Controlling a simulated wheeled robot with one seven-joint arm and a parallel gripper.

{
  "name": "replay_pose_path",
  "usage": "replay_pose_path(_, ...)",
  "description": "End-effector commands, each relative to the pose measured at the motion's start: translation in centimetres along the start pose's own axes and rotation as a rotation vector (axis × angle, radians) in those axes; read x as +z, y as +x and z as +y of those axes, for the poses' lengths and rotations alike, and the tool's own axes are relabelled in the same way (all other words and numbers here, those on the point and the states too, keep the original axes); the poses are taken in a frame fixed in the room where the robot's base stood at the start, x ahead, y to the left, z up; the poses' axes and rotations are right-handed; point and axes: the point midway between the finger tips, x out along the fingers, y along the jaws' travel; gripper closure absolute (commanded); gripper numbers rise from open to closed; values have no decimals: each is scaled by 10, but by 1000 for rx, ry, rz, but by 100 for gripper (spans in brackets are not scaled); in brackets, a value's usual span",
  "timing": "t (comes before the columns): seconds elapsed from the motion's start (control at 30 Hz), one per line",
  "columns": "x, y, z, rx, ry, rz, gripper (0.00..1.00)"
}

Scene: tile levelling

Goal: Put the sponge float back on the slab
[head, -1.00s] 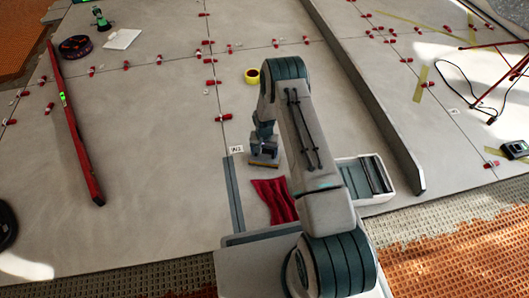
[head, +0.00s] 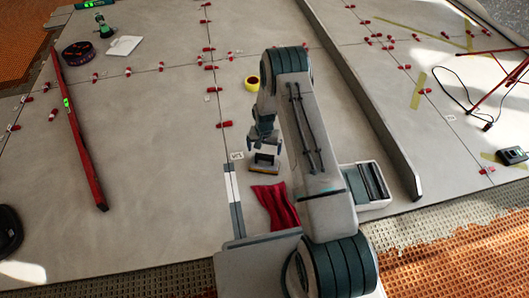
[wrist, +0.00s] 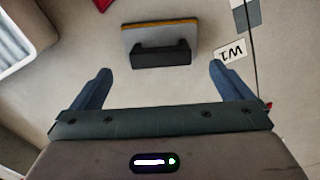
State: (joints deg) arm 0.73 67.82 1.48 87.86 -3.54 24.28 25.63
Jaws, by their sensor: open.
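The sponge float (wrist: 140,33) lies on the pale tiled slab (head: 150,190), with its black handle (wrist: 160,54) on top and an orange-yellow edge. It also shows in the head view, where the float (head: 264,168) is just below my gripper (head: 263,148). In the wrist view my gripper (wrist: 160,70) is open and empty. Its two blue fingers stand apart, and the handle lies between and beyond their tips in the picture. I cannot tell the exact height gap. A tag marked W1 (wrist: 229,51) lies beside the float.
A red cloth (head: 277,206) and a white and grey box (head: 372,186) lie near my arm. A long red level (head: 82,140) lies at left. A long grey bar (head: 370,110) lies at right. The slab's left middle is clear.

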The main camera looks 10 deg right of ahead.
Motion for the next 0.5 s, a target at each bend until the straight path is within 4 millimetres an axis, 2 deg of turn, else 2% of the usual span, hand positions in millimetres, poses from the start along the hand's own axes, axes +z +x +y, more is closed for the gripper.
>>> replay_pose_path(0.03, -1, -16, 0, -1, 0, 2, 1)
replay_pose_path(0.1, 0, -26, 0, -1, 0, 2, 1)
replay_pose_path(0.37, -1, -52, 0, -1, -4, 3, 1)
replay_pose_path(0.47, 0, -76, 0, -3, -17, 10, 1)
replay_pose_path(0.5, 1, -91, 1, -3, -26, 13, 1)
